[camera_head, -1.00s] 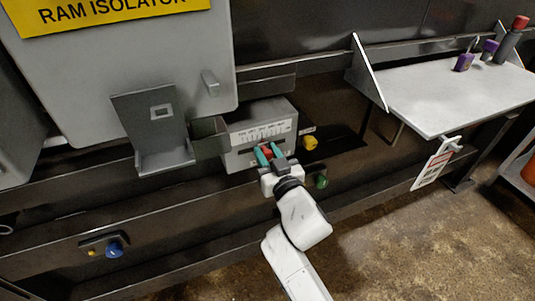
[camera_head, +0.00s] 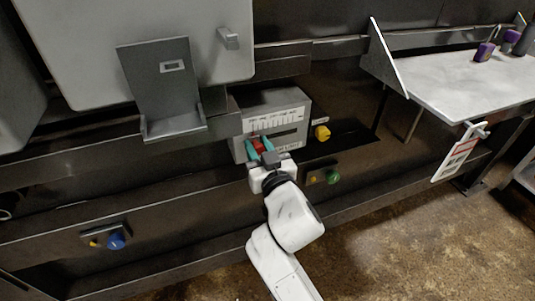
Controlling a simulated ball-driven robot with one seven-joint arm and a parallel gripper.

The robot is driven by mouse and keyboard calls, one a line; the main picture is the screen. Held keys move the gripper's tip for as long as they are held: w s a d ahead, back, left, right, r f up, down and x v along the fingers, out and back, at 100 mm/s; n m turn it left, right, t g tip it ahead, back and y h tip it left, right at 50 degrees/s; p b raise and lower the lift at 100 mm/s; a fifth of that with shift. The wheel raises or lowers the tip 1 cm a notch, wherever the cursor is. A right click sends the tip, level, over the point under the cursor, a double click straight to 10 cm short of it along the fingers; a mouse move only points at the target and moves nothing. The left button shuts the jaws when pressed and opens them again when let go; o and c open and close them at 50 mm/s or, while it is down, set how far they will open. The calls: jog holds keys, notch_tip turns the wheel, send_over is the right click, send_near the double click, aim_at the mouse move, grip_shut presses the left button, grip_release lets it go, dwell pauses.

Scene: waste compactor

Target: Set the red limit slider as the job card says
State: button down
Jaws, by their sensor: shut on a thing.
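The red limit slider (camera_head: 257,146) is on the front of a grey box (camera_head: 270,98) with a printed scale plate (camera_head: 278,120). My gripper (camera_head: 260,148), with teal fingers, is shut on the slider, one finger on each side. The slider stands towards the left end of the dark slot, below the left part of the scale. The scale's marks are too small to read. A white card with red print (camera_head: 457,158), perhaps the job card, hangs from the shelf's front edge. Its text is not legible.
A yellow knob (camera_head: 321,132) is right of the box, and a green button (camera_head: 333,177) is below it. A blue button (camera_head: 115,241) is at lower left. An empty grey holder (camera_head: 165,85) stands left of the box. A shelf (camera_head: 460,80) juts out at right.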

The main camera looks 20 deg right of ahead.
jog(key=shift+a, duration=0.25)
jog(key=c, duration=0.9)
grip_release()
jog(key=shift+a, duration=0.1)
jog(key=shift+o, duration=0.2)
jog(key=shift+s, duration=0.15)
jog(key=s, duration=1)
jog(key=shift+s+b, duration=0.25)
jog(key=shift+b, duration=0.05)
